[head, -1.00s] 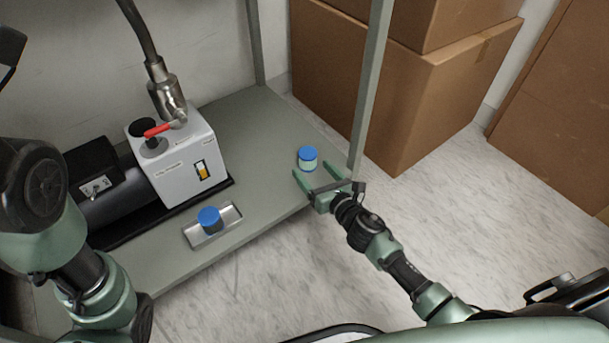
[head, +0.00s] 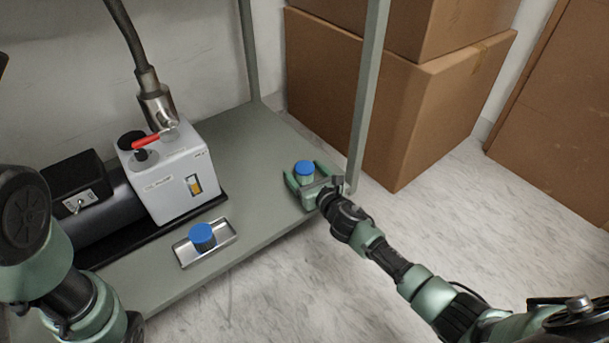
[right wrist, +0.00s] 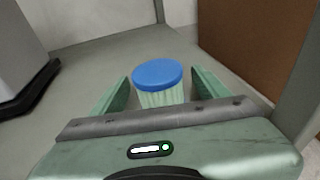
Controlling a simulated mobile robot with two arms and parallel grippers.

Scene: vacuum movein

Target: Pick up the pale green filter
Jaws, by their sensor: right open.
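The pale green filter (right wrist: 161,99) has a blue cap and stands upright on the grey shelf, near its right end. In the head view mostly its blue cap (head: 305,168) shows. My right gripper (head: 305,178) is open, with one finger on each side of the filter. In the right wrist view the fingers (right wrist: 160,88) flank it with small gaps, and the lower part of the filter is hidden behind the gripper body. My left arm (head: 60,255) shows at the left edge of the head view, but its gripper is out of frame.
A second blue-capped item (head: 203,236) stands in a metal tray (head: 186,254) at the shelf's front. A vacuum pump (head: 170,180) with a hose and red handle is at the left. A shelf post (head: 367,95) rises close to my right gripper; cardboard boxes (head: 400,120) stand behind.

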